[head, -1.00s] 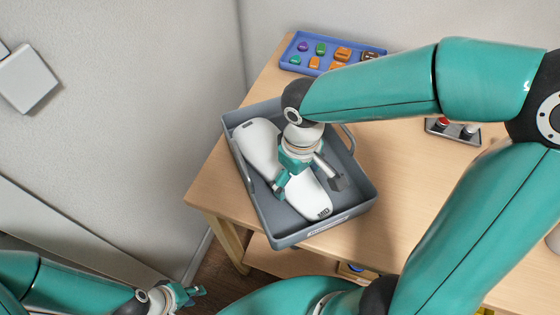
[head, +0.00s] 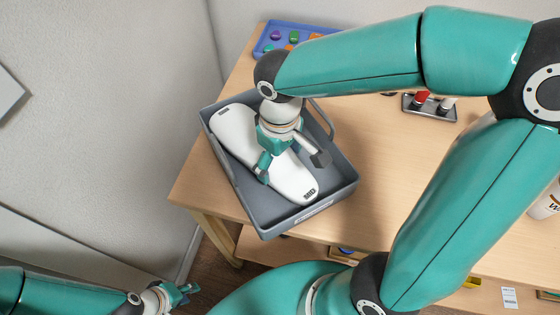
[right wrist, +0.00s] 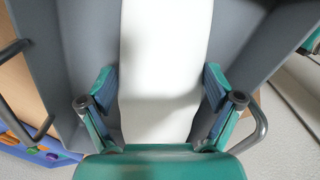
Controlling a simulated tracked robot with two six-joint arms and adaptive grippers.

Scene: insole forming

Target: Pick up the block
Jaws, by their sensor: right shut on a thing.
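The block is a long white insole-shaped piece (head: 291,184) with dark markings at its ends, lying lengthwise within the grey tray (head: 262,222). My right gripper (head: 292,167) reaches down over its middle and is shut on it, one finger on each long side. In the right wrist view the white block (right wrist: 160,60) runs between the two fingers of my right gripper (right wrist: 160,88). Whether the block's underside touches the tray floor is hidden. My left gripper (head: 181,293) is low at the left, away from the table; its finger opening is too small to judge.
The tray stands at the wooden table's (head: 375,135) left end, its walls and handles around the block. A blue tray (head: 268,48) with small coloured pieces lies behind, partly covered by my right arm. A small button box (head: 430,106) stands right. Wall is close on the left.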

